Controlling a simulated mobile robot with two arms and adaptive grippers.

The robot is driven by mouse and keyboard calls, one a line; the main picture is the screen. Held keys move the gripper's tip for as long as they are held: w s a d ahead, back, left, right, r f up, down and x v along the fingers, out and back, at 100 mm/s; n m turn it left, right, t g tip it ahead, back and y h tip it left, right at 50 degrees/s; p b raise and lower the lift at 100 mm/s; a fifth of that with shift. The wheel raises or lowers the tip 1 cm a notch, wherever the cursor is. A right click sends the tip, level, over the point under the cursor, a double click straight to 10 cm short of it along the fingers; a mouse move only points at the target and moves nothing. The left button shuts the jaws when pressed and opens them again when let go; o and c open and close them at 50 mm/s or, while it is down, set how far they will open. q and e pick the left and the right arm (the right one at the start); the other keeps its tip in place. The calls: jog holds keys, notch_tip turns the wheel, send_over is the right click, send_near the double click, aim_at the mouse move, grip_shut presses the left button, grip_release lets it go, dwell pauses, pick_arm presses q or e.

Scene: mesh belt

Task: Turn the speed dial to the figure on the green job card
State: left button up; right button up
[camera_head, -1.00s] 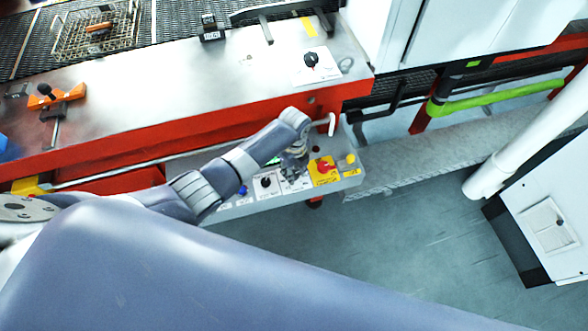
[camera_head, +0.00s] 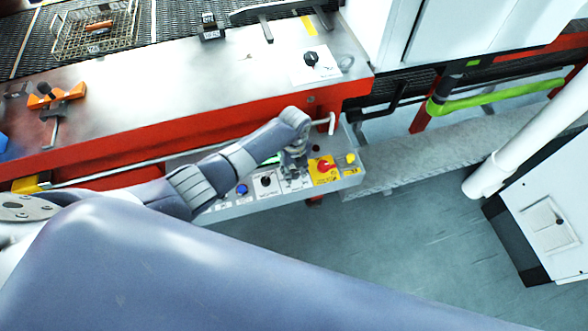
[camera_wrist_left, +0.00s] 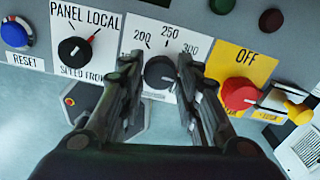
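The black speed dial (camera_wrist_left: 160,72) is on a white plate marked 200, 250 and 300, in the left wrist view. My left gripper (camera_wrist_left: 159,68) has its two fingers on either side of the dial, with a gap at the left finger. The dial's pointer cannot be read. In the head view my left gripper (camera_head: 294,170) is over the control panel (camera_head: 218,211) and hides most of the dial. A small green patch (camera_head: 272,160) shows behind my arm; I cannot tell whether it is the job card, and no figure is readable. My right gripper is not in view.
Left of the dial is a PANEL/LOCAL selector (camera_wrist_left: 75,50), then a blue RESET knob (camera_wrist_left: 15,34). Close on the right is a red OFF switch (camera_wrist_left: 240,93). A wire basket (camera_head: 95,30) sits on the mesh belt. Another black knob (camera_head: 311,58) is on the machine top.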

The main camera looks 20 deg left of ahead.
aim_at(294, 173)
pick_arm(q)
jog(key=shift+o, duration=1.1)
jog(key=shift+r, duration=0.1)
notch_tip(294, 173, up, 12)
